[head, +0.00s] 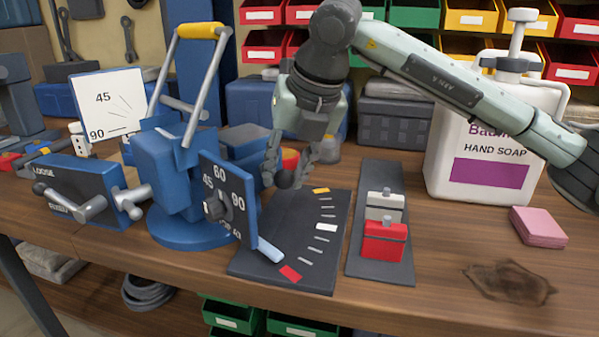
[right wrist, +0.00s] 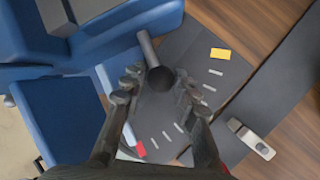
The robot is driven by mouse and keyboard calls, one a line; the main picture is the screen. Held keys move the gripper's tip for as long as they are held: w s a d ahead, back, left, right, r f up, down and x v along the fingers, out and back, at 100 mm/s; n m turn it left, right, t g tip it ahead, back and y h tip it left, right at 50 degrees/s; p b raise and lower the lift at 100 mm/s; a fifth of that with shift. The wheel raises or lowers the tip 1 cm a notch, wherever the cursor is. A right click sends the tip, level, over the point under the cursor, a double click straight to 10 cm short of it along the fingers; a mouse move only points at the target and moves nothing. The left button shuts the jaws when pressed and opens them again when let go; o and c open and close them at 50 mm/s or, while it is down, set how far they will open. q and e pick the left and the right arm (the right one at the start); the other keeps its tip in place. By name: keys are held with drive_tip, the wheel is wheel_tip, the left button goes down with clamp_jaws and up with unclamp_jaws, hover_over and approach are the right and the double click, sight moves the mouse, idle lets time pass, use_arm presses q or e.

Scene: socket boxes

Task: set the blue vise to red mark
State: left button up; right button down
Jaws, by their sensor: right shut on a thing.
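The blue vise (head: 188,190) stands on a round blue base with a numbered dial plate at its front. Its light-blue pointer (head: 270,250) lies over the dark scale plate (head: 322,250), close beside the red mark (head: 290,273); they also show in the right wrist view, the red mark (right wrist: 141,149) near the pointer's end. The scale also has a yellow mark (head: 321,190) and a white mark (head: 326,227). My right gripper (head: 284,176) is shut on the vise lever, whose dark round knob (right wrist: 160,79) sits between its fingers. My left gripper is not in view.
A dark strip (head: 380,180) to the right carries a red block (head: 385,241) and a pale block (head: 384,206). A soap bottle (head: 490,135) and pink sponge (head: 539,227) are further right. A blue LOOSE/FIXED lever box (head: 85,190) stands left of the vise.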

drive_tip(key=shift+w+d+r, duration=0.1)
drive_tip(key=shift+w+d, duration=0.05)
drive_tip(key=c, duration=1.4)
unclamp_jaws()
drive_tip(key=shift+o, duration=1.2)
drive_tip(key=v, duration=1.2)
